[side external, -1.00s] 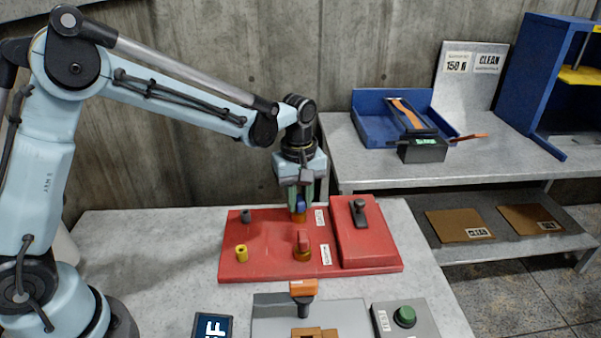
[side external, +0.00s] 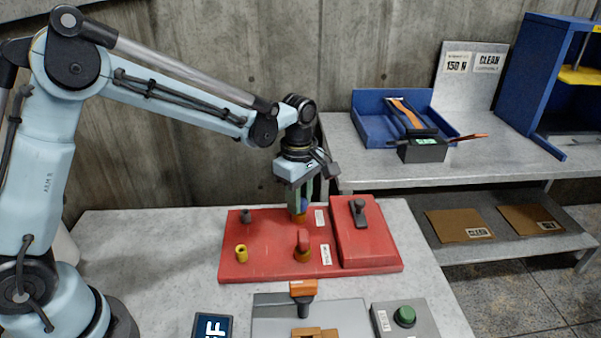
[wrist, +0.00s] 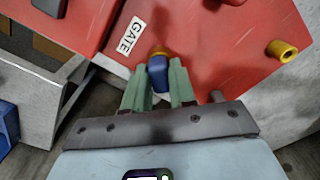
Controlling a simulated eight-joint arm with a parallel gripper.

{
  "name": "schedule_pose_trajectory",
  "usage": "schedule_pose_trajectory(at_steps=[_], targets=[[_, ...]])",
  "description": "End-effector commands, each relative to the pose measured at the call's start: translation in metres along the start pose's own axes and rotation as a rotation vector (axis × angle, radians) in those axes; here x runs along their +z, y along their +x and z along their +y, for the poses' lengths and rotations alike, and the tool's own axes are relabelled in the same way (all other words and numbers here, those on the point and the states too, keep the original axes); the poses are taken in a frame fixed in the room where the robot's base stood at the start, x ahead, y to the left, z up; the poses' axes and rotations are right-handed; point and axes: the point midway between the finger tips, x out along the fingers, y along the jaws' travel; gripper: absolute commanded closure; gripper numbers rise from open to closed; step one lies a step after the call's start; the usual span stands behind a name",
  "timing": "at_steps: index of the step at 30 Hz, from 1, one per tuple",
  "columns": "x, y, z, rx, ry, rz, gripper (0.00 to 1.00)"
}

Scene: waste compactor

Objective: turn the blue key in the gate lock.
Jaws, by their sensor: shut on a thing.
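The blue key (side external: 303,205) stands in the gate lock (side external: 298,218), a yellow-orange collar on the red panel (side external: 265,268). In the wrist view the blue key (wrist: 158,72) sits between the two green fingers of my gripper (wrist: 158,85), beside the white GATE label (wrist: 131,36). My gripper (side external: 303,195) points down from above and is shut on the key. The fingers partly hide the key in the side view.
A red key (side external: 303,240) stands in a second lock in front of the gate lock. A yellow peg (side external: 241,253) and a dark peg (side external: 246,216) are on the left of the panel. A raised red box with a dark lever (side external: 359,212) is at right.

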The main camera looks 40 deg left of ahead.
Motion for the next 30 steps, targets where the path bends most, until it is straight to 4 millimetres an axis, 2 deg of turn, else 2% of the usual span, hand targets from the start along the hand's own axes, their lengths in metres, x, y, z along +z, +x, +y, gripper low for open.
schedule_pose_trajectory(at_steps=[8, 20, 30], targets=[[0.0000, 0.0007, -0.0001, 0.000, -0.008, 0.000, 0.99], [0.0000, 0.0007, -0.0001, 0.000, -0.381, 0.000, 0.99], [0.0000, 0.0006, -0.0001, 0.000, -0.399, 0.000, 0.99]])
